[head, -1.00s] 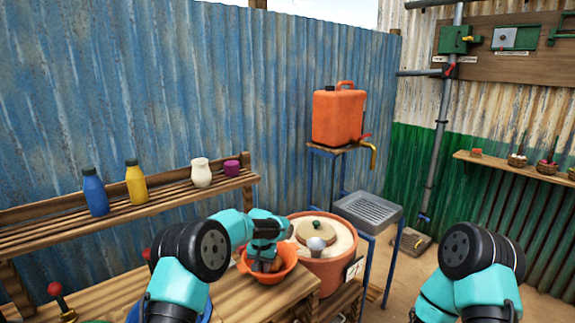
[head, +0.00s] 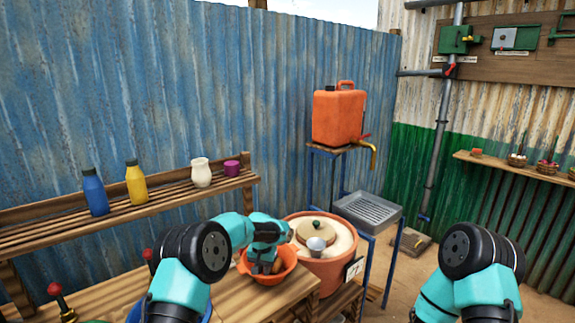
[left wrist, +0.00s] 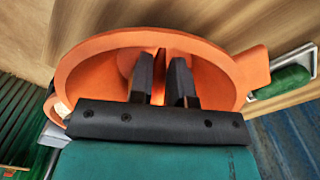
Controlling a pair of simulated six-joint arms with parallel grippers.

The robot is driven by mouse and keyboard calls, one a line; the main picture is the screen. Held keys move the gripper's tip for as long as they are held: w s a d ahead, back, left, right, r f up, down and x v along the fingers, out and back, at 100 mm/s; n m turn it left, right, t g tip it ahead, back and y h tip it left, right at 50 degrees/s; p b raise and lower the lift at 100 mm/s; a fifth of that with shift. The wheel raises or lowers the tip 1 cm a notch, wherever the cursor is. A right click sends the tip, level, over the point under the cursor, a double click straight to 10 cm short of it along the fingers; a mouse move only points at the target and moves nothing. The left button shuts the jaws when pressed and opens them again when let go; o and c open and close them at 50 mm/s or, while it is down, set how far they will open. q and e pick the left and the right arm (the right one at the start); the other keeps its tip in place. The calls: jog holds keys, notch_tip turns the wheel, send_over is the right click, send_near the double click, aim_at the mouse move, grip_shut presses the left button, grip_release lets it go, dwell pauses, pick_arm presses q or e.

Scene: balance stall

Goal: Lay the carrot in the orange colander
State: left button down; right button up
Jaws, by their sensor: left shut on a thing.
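The orange colander (head: 287,274) stands on the wooden table in the head view. It also shows in the left wrist view (left wrist: 90,62), with its bowl around my fingertips. My left gripper (head: 264,266) reaches down inside the colander. In the left wrist view its two dark fingers (left wrist: 162,72) are a little apart, shut on the carrot (left wrist: 158,90). Only an orange sliver of the carrot shows between the fingers, and most of it is hidden. I cannot tell whether it touches the colander's bottom. My right gripper is out of view.
A large clay pot (head: 335,270) with a lid and a grey cup (head: 316,246) stands just right of the colander. A green-handled thing (left wrist: 290,80) lies beside the colander in the wrist view. Bottles (head: 136,185) stand on the left shelf.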

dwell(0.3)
pick_arm(q)
jog(key=c, duration=1)
grip_release()
notch_tip(320, 180, up, 18)
jog(key=shift+a+f, duration=0.15)
jog(key=shift+f, duration=0.1)
